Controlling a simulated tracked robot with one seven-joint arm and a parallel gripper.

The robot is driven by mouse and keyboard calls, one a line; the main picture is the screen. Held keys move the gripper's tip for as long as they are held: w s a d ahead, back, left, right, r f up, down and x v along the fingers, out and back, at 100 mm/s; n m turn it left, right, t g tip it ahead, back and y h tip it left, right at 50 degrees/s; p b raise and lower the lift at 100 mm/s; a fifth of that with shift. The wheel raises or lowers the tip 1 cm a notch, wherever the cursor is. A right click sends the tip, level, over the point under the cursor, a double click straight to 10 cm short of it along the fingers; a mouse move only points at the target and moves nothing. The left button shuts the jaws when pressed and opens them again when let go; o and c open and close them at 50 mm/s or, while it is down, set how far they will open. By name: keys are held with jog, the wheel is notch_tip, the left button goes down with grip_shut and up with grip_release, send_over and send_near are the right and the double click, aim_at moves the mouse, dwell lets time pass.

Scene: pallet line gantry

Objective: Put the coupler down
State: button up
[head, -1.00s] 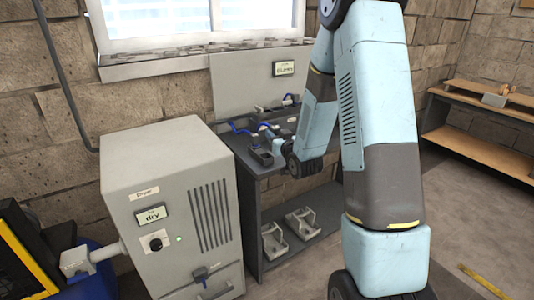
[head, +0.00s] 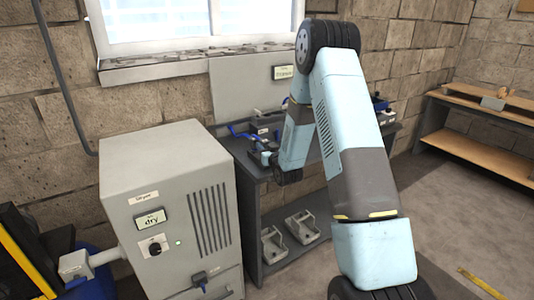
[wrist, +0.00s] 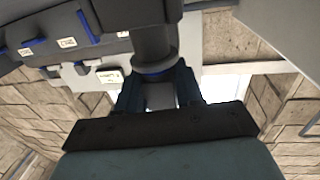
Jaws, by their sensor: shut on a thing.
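My gripper (wrist: 158,92) is shut on the coupler (wrist: 153,63) in the wrist view. What shows of the coupler is a dark cylinder with a pale grey collar and a blue ring just beyond the fingers. A dark bench with blue-trimmed, labelled parts (wrist: 65,42) lies close to its left. Whether the coupler touches the bench cannot be told. In the head view, my arm hides most of the gripper and coupler at the bench (head: 247,168).
A grey dryer cabinet (head: 162,167) stands left of the bench. Two pale metal brackets (head: 302,228) sit on its lower shelf. A labelled grey panel (head: 245,88) rises behind. Wooden shelves (head: 490,120) stand at the far right, with open floor before them.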

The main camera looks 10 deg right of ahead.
jog(key=shift+f, duration=1.25)
grip_shut()
jog(key=o, duration=1.1)
grip_release()
jog(key=shift+f, duration=0.15)
